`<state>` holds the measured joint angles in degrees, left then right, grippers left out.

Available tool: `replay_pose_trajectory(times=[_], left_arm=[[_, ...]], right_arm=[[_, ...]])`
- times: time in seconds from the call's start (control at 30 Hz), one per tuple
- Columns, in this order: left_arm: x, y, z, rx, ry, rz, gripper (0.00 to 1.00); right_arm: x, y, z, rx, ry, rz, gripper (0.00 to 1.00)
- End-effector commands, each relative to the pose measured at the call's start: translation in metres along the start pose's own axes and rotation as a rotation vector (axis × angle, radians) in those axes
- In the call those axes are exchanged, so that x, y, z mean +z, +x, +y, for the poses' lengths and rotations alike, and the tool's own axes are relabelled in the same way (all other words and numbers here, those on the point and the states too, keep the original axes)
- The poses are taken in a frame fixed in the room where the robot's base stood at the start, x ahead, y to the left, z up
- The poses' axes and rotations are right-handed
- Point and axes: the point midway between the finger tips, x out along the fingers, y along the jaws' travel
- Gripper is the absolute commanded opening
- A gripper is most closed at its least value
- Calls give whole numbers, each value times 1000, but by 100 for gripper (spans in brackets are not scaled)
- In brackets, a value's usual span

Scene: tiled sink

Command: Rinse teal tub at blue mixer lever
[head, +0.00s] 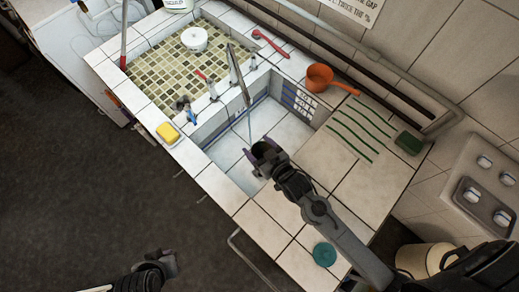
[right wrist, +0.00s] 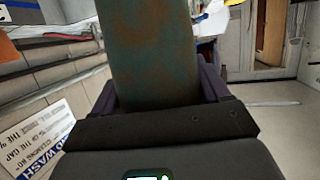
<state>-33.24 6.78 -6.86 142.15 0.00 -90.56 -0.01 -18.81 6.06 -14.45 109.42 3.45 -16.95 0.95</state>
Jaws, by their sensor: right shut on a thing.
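My right gripper (head: 262,152) is over the sink basin (head: 285,128), just below a long metal spout (head: 238,75) with a thin pale line, like water, under it. In the right wrist view a teal, brown-stained thing, which looks like the teal tub (right wrist: 155,50), stands between the purple fingers. The gripper is shut on it. In the head view the held thing is hard to make out. A blue tap lever (head: 180,103) is on the ledge left of the basin. My left gripper (head: 165,262) is low over the floor; its jaws are unclear.
A round teal tub or lid (head: 324,254) stands on the front counter. A yellow sponge (head: 168,133), a red-handled tool (head: 270,44), an orange dipper (head: 319,78) and a green pad (head: 409,143) lie around the basin. A tiled basin (head: 180,70) holds a white round container (head: 194,39).

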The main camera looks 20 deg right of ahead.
Motion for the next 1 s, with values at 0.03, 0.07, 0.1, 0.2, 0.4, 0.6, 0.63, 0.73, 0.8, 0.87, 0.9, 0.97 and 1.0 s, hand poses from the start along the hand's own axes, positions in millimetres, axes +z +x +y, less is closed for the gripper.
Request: replay_pose_trajectory(times=[0.03,0.07,0.1,0.2,0.4,0.6,0.63,0.73,0.8,0.87,0.9,0.97,1.0], left_arm=[[1,4,0,0,0,0,0],[2,5,0,0,1,0,0],[2,7,0,0,1,0,0],[4,12,0,-1,1,0,0],[8,25,1,-1,1,0,0],[12,38,1,-1,1,0,0],[13,40,1,-1,1,0,0],[15,46,1,-1,1,0,0],[16,51,2,-1,1,0,0],[18,55,2,-1,1,0,0],[18,57,2,-1,1,0,0],[20,61,2,-1,1,0,0],[20,61,2,-1,1,-1,0]], right_arm=[[1,4,2,1,0,3,22],[1,6,2,1,0,3,22],[0,10,4,1,0,4,22],[0,18,7,1,0,2,22],[0,36,15,2,0,3,22],[-2,55,22,1,0,3,22],[-2,58,23,1,0,3,22],[-3,67,27,2,0,3,22],[-3,73,30,2,0,2,22],[-4,79,32,2,0,2,22],[-4,82,34,1,-1,3,22],[-5,88,36,1,0,3,22],[-6,91,37,2,0,2,22]])
